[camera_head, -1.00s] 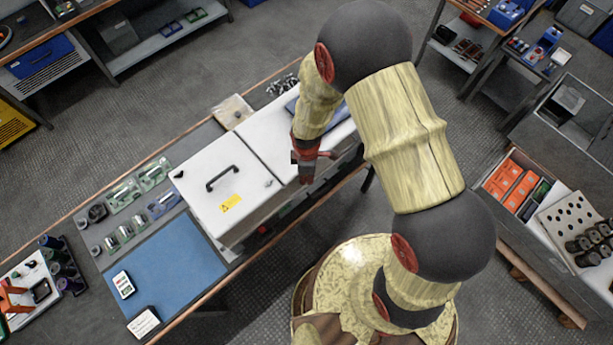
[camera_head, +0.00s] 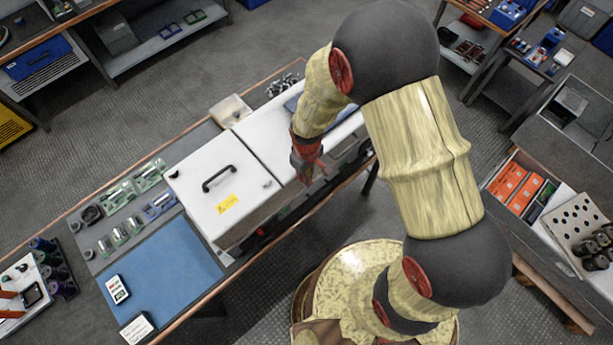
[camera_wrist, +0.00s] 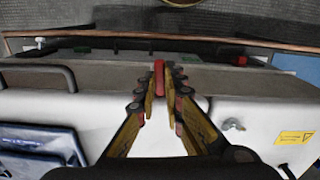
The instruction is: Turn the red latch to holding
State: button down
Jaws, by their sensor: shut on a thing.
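The red latch (camera_wrist: 159,66) shows in the wrist view as a short red bar between my fingertips, at the front side of the white cabinet. My gripper (camera_wrist: 160,84) is shut on it, with the two fingers close together on either side. In the head view my gripper (camera_head: 304,176) reaches down at the front edge of the white cabinet (camera_head: 205,165). The latch cannot be made out there behind the gripper, and its exact turn angle is hard to tell.
The cabinet lid has a black handle (camera_head: 219,178) and a yellow warning label (camera_head: 227,204). A blue mat (camera_head: 165,270) and several small parts lie left of the cabinet on the bench. In the wrist view a red knob (camera_wrist: 240,60) sits to the right on the cabinet front.

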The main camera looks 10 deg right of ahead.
jog(key=shift+w, duration=0.1)
dwell(0.3)
jog(key=c, duration=2.2)
grip_release()
notch_tip(320, 180, up, 12)
jog(key=shift+m, duration=0.3)
